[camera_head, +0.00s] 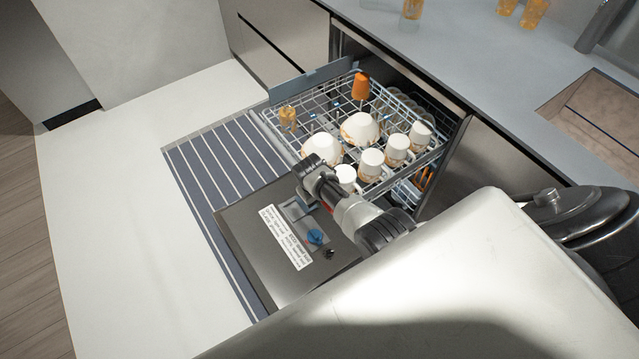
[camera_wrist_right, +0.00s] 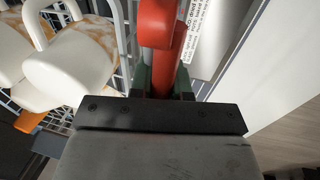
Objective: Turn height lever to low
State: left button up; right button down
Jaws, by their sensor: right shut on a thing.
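In the right wrist view a red lever (camera_wrist_right: 157,60) with a rounded end stands between the fingers of my right gripper (camera_wrist_right: 162,82), which is shut on it. In the head view my right arm reaches in from the right over the inner door panel (camera_head: 245,220) of an open dishwasher, and hides most of the area around the lever. The panel carries a white printed label (camera_head: 285,237) and a blue round knob (camera_head: 315,236). The lever's low and high marks cannot be read. My left gripper is not in view.
A grey counter (camera_head: 450,40) runs behind. The white floor (camera_head: 110,210) on the left is clear.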

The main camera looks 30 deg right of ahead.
jog(key=c, duration=1.1)
grip_release()
jog(key=shift+f, duration=0.1)
jog(key=r+p, duration=0.1)
jog(key=r, duration=0.2)
jog(key=a+r+p, duration=0.1)
jog(key=r, duration=0.3)
jog(key=a+r+p, duration=0.1)
jog(key=r, duration=0.2)
jog(key=shift+s+r, duration=0.3)
jog(key=shift+s, duration=0.1)
